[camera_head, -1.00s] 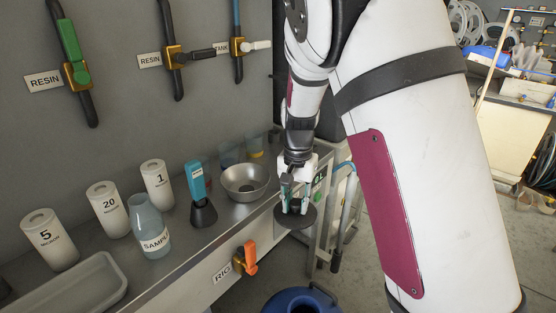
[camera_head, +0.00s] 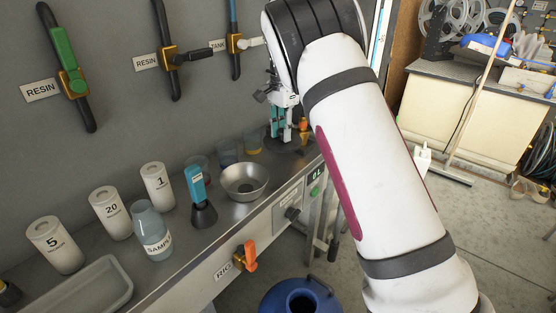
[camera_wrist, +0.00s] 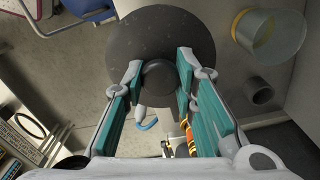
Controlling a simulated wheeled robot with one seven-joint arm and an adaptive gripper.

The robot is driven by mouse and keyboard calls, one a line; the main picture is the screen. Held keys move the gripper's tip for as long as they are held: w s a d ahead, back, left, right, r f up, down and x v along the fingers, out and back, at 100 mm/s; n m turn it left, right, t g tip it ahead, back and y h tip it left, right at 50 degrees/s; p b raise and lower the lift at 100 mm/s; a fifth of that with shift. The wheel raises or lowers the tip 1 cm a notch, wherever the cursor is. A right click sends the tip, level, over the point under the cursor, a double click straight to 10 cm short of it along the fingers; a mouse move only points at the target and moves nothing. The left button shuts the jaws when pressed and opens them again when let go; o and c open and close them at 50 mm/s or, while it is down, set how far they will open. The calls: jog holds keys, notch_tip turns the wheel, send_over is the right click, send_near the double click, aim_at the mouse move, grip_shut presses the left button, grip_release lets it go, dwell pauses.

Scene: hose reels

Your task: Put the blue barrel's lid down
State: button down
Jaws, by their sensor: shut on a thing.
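The blue barrel (camera_head: 298,297) stands on the floor in front of the bench, at the bottom of the head view, its round mouth open. Its lid, a dark round disc with a knob, fills the upper middle of the wrist view (camera_wrist: 160,28). My gripper (camera_wrist: 158,82) is shut on the lid's knob, with a teal finger on each side. In the head view my gripper (camera_head: 281,132) is over the far right end of the steel bench (camera_head: 180,262), with the lid (camera_head: 287,146) below it. I cannot tell whether the lid touches the bench.
A metal bowl (camera_head: 244,181), a blue device on a black stand (camera_head: 200,200), a sample bottle (camera_head: 152,232) and white numbered containers (camera_head: 110,212) stand on the bench. Clear cups, one with a yellow band (camera_wrist: 264,34), are close to the lid. An orange-handled valve (camera_head: 246,257) sticks out in front.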

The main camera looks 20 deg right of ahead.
jog(key=shift+w+a+r+m+p, duration=0.2)
jog(key=shift+w+r+m, duration=0.2)
jog(key=shift+w, duration=0.2)
jog(key=shift+w+a+r+m+p, duration=0.2)
jog(key=shift+w+r+m, duration=0.1)
jog(key=shift+w+m, duration=0.25)
jog(key=shift+w+f, duration=0.1)
jog(key=shift+f, duration=0.1)
notch_tip(320, 180, down, 9)
jog(key=shift+f+b, duration=0.2)
jog(key=shift+b, duration=0.55)
jog(key=shift+f, duration=0.1)
jog(key=c, duration=1.3)
grip_release()
